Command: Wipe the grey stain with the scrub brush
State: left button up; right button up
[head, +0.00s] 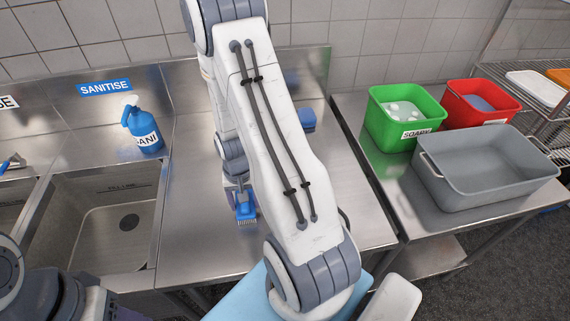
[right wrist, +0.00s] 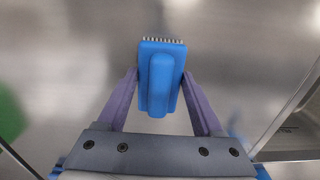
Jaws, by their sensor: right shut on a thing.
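The scrub brush (head: 246,212) is blue with pale bristles. My right gripper (head: 243,203) is shut on it, over the steel worktop right of the sink. In the right wrist view the brush (right wrist: 161,85) sits between the two purple fingers of the right gripper (right wrist: 160,76), bristles at its far edge. I cannot tell whether the bristles touch the steel. No grey stain stands out clearly; my right arm hides much of the worktop (head: 190,225). My left gripper is not clearly shown; only dark arm parts show at lower left.
A blue sanitiser bottle (head: 144,130) stands behind the sink (head: 75,240). A blue object (head: 307,120) lies behind my arm. On the right table are a green tub (head: 385,137), a red tub (head: 460,112) and a grey bin (head: 470,195).

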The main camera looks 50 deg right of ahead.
jog(key=r, duration=0.1)
jog(key=r+p, duration=0.1)
jog(key=r, duration=0.1)
jog(key=shift+s+r, duration=0.25)
jog(key=shift+w+d+r+p, duration=0.1)
jog(key=shift+w+r+p, duration=0.05)
jog(key=shift+r+p, duration=0.6)
pick_arm(q)
notch_tip(320, 180, up, 6)
jog(key=p, duration=0.3)
jog(key=shift+d+r, duration=0.2)
jog(key=shift+d, duration=0.05)
pick_arm(e)
jog(key=shift+r, duration=1.6)
pick_arm(q)
jog(key=shift+s, duration=0.15)
